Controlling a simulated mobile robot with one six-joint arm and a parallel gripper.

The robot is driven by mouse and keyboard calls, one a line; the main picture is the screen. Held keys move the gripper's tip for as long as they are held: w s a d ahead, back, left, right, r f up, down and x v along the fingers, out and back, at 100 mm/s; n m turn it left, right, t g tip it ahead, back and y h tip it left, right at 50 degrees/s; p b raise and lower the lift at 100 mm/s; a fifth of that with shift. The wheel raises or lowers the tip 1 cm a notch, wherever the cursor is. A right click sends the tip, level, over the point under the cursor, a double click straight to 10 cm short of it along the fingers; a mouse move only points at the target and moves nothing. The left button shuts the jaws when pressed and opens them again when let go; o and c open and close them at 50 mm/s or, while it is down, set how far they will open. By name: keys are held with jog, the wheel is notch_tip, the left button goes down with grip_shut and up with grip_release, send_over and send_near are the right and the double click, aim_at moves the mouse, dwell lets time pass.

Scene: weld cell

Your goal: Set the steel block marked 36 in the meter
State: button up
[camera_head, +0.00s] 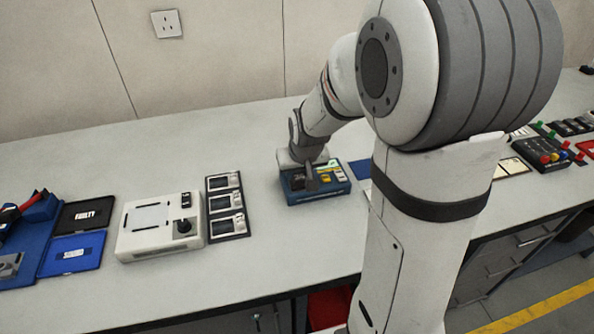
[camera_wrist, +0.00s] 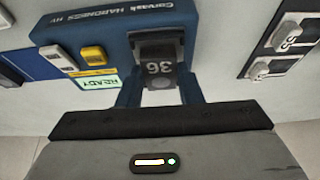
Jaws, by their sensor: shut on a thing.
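The steel block marked 36 (camera_wrist: 161,68) is dark grey with its number upside down in the wrist view. My gripper (camera_wrist: 160,92) is shut on it, with a finger on each side. The block is at the dark recess of the blue hardness meter (camera_wrist: 109,34); I cannot tell whether it is fully seated. The meter shows a green READY display (camera_wrist: 99,83) and a yellow button (camera_wrist: 93,54). In the head view my gripper (camera_head: 312,184) is down at the meter (camera_head: 318,197), and the block is hidden there.
A black rack (camera_head: 228,228) with several bays stands left of the meter, then a white device (camera_head: 160,245) with a dark knob. A black FAULTY tray (camera_head: 90,222) and a blue tray (camera_head: 72,264) lie farther left. Bench is clear in front of the meter.

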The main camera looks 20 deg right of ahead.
jog(key=o, duration=1.3)
jog(key=shift+c, duration=0.2)
jog(key=shift+r, duration=0.1)
jog(key=shift+r+p, duration=2.35)
jog(key=shift+r, duration=1.1)
